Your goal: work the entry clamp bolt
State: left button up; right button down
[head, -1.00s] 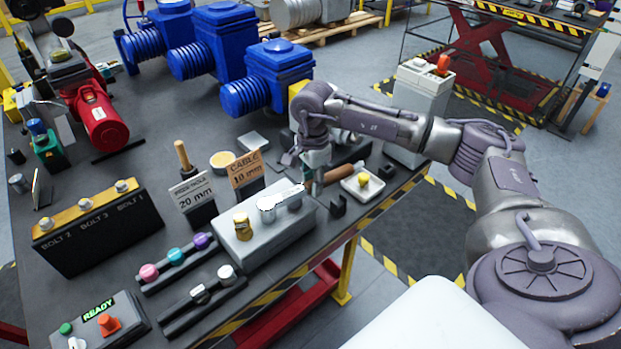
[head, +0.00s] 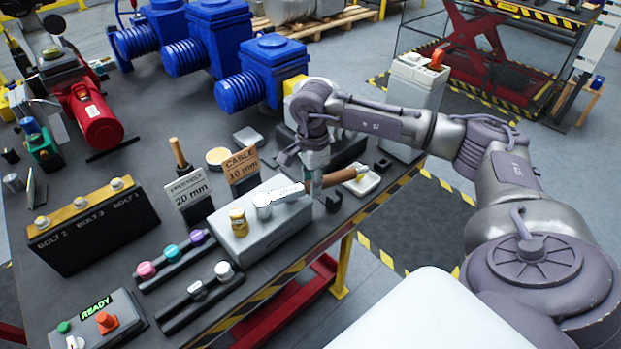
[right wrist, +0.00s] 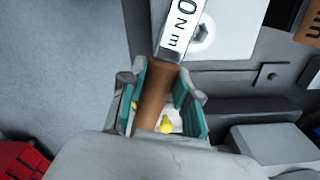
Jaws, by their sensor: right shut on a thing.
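A wrench with a brown handle (head: 340,177) and a white label (head: 290,193) lies across the grey clamp block (head: 268,232). My right gripper (head: 313,178) is shut on the handle near the label. In the right wrist view the teal fingertips (right wrist: 160,108) flank the brown handle (right wrist: 153,98), and the label (right wrist: 182,25) reads "0 N m". The wrench's far end is at a silver round part (head: 263,204) on the block; whether it is seated on a bolt is hard to tell. A gold fitting (head: 238,222) stands beside it. My left gripper is not visible.
A bolt rack (head: 95,232), colored knobs (head: 172,253) and a READY box (head: 100,322) lie left. A white tray (head: 362,182) sits just right of the gripper.

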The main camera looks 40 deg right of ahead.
jog(key=shift+s+a+m, duration=0.1)
jog(key=shift+s+m, duration=0.15)
jog(key=shift+m, duration=0.05)
jog(key=shift+s, duration=0.1)
jog(key=shift+s+a+m, duration=0.2)
jog(key=shift+s+m, duration=0.3)
jog(key=shift+s+a+m, duration=0.2)
jog(key=shift+s+m, duration=0.25)
jog(key=shift+m, duration=0.05)
dwell(0.3)
dwell(0.4)
jog(key=shift+r, duration=0.15)
